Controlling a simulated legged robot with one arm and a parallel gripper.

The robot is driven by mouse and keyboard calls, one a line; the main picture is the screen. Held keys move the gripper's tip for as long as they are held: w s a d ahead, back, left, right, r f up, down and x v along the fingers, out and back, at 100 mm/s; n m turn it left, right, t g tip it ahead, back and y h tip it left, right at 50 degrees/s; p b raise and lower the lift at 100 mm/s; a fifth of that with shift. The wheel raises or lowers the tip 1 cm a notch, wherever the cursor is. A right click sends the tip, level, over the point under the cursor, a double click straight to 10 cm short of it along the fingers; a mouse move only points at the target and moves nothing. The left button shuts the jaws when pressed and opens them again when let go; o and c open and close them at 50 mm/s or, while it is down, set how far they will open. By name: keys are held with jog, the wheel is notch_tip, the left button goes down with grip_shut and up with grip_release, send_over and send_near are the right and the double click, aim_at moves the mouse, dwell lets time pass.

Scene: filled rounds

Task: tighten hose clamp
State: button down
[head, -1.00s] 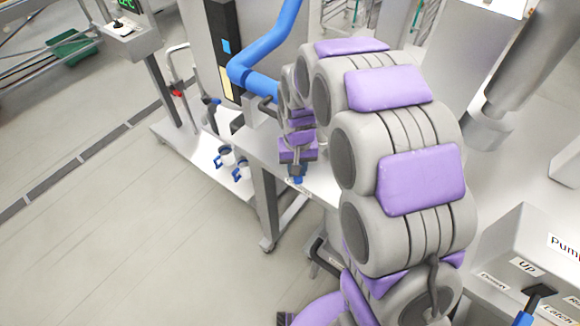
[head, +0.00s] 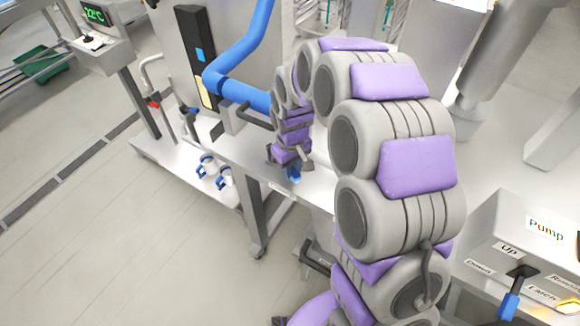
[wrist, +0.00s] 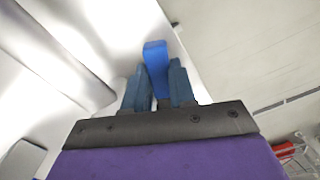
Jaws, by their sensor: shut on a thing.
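My gripper (wrist: 158,88) is shut on a blue handle (wrist: 155,58), a flat bar that stands up between its two dark blue fingers in the wrist view. In the head view the handle (head: 294,174) is a small blue patch beneath my gripper, by the edge of the steel table. What the handle is fixed to is hidden, so I cannot tell whether it is part of the hose clamp. A thick blue hose (head: 240,86) runs down and bends toward my wrist; its end is hidden behind my arm.
Two white fittings with blue handles (head: 207,166) sit on the lower steel shelf (head: 172,158). A control box (head: 535,245) labelled Pump, with blue-tipped levers, stands at lower right. The steel table (head: 318,188) lies under my wrist. The floor (head: 110,240) at left is clear.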

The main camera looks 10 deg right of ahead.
jog(key=c, duration=0.9)
grip_release()
jog(key=shift+r, duration=0.1)
notch_tip(320, 180, up, 17)
jog(key=shift+w+a+r, duration=0.1)
